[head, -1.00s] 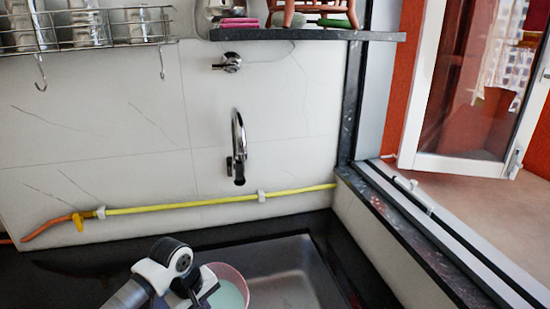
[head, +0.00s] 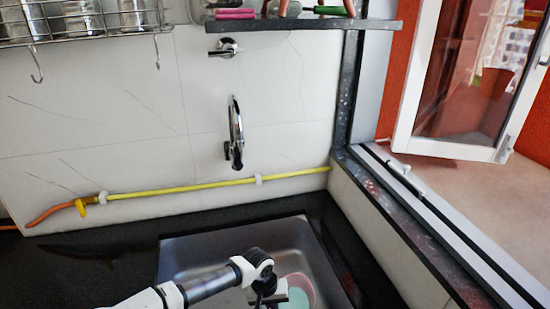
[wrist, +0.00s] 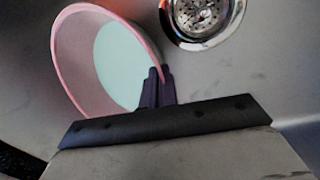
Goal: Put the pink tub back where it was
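The pink tub (head: 309,284) is over or in the sink basin, near its right side in the head view. In the wrist view the tub (wrist: 70,60) fills the upper left, with a pale green inside; I cannot tell whether that is liquid or its bottom. My gripper (wrist: 158,76) has its dark fingers close together at the tub's right rim, shut on the rim. In the head view my gripper (head: 270,292) is at the tub's left side, partly hidden by my arm. Whether the tub touches the basin floor is unclear.
The metal sink (head: 200,246) has a drain (wrist: 205,15) beside the tub. Black counter (head: 90,262) surrounds it. A tap (head: 235,135), a yellow hose (head: 190,189), a wire rack (head: 90,25) and a shelf (head: 300,24) are on the wall. An open window (head: 460,90) is at the right.

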